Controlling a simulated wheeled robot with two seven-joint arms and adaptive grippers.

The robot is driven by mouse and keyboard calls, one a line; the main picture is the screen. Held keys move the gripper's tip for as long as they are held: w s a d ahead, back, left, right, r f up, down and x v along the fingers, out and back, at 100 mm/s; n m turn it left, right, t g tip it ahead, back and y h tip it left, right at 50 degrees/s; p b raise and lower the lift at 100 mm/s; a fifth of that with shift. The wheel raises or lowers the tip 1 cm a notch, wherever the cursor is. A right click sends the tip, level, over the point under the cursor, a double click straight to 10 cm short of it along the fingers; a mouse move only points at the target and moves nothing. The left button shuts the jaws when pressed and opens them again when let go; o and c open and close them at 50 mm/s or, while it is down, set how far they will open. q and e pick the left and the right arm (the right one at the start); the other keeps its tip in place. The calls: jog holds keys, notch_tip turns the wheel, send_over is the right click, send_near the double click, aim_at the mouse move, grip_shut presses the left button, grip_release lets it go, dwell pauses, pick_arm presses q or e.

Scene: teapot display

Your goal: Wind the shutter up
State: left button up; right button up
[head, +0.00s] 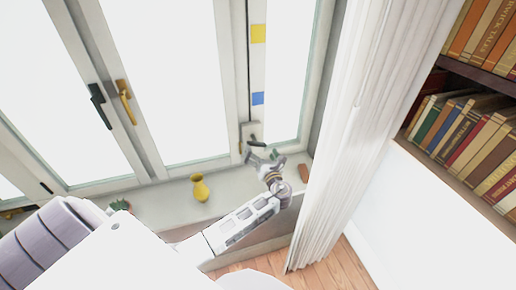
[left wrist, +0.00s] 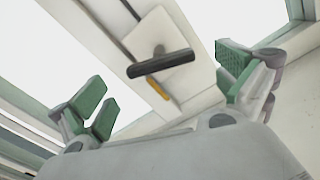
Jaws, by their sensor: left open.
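A pale plate (head: 250,131) with a dark crank-like handle (head: 257,144) sits low on the window post. In the left wrist view the dark bar-shaped handle (left wrist: 161,63) crosses the pale plate (left wrist: 155,33), with a small orange piece (left wrist: 158,88) below it. My left gripper (head: 265,158) is just below the handle in the head view. It is open, and its green-padded fingers (left wrist: 165,88) stand wide apart on either side of the post, with nothing held. Whether a finger touches the post is unclear. No shutter can be made out for certain. My right gripper is not in view.
A yellow vase (head: 200,188) and a small plant (head: 120,205) stand on the windowsill (head: 165,207). A white curtain (head: 350,120) hangs close right of my gripper; bookshelves stand beyond.

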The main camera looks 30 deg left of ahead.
pick_arm(q)
jog(key=v, duration=0.7)
dwell(0.3)
